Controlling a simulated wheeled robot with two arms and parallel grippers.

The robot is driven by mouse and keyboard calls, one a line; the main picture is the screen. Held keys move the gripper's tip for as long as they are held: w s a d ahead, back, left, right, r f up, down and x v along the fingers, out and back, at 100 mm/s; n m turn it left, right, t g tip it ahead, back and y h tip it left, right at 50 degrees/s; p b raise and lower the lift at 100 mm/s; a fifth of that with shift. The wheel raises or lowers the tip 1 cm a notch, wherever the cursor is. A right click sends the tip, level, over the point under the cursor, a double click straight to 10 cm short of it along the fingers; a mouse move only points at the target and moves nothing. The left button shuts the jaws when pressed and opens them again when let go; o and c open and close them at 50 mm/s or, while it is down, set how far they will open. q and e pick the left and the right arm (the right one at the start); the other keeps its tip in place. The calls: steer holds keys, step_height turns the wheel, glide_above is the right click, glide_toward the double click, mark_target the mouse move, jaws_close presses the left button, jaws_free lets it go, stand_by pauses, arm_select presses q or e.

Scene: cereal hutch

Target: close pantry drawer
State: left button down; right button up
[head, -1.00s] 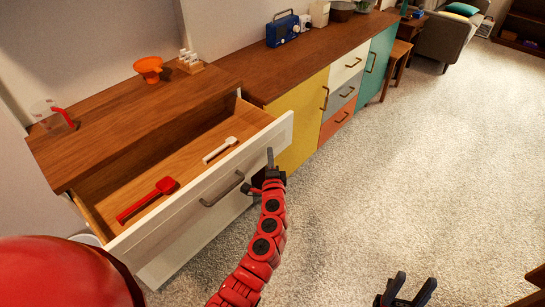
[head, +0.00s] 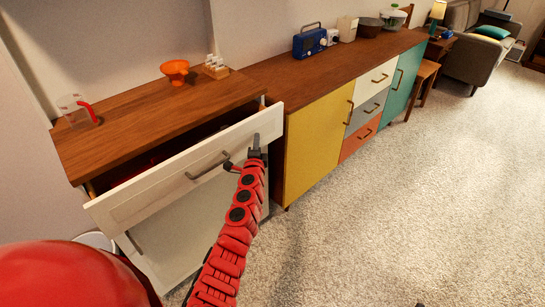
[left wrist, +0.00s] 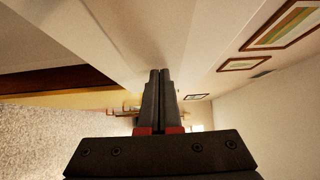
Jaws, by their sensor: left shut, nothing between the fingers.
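The pantry drawer (head: 150,185) has a white front with a dark bar handle (head: 207,166) and stands partly open under the wooden top of the left cabinet. My left gripper (head: 256,146) is shut and empty, at the right part of the drawer front, right of the handle. Its fingertips appear to touch the white face. In the left wrist view the closed fingers (left wrist: 159,95) point at a pale surface. My right gripper is not in view.
An orange funnel-like bowl (head: 175,71), a small rack (head: 215,67) and a clear cup with a red handle (head: 77,111) stand on the cabinet top. A yellow door (head: 318,135) is to the right. Open carpet (head: 400,200) lies in front.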

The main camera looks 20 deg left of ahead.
arm_select(q)
steer(key=w+a+b, duration=0.1)
steer(key=a, duration=0.1)
steer(key=w+a+b, duration=0.1)
steer(key=a, duration=0.2)
steer(key=w+a+b, duration=0.1)
steer(key=a+b, duration=0.1)
steer(key=a, duration=0.1)
steer(key=shift+w+f, duration=0.2)
steer(key=shift+a, duration=0.25)
steer(key=shift+r, duration=0.4)
steer(key=shift+a, duration=0.15)
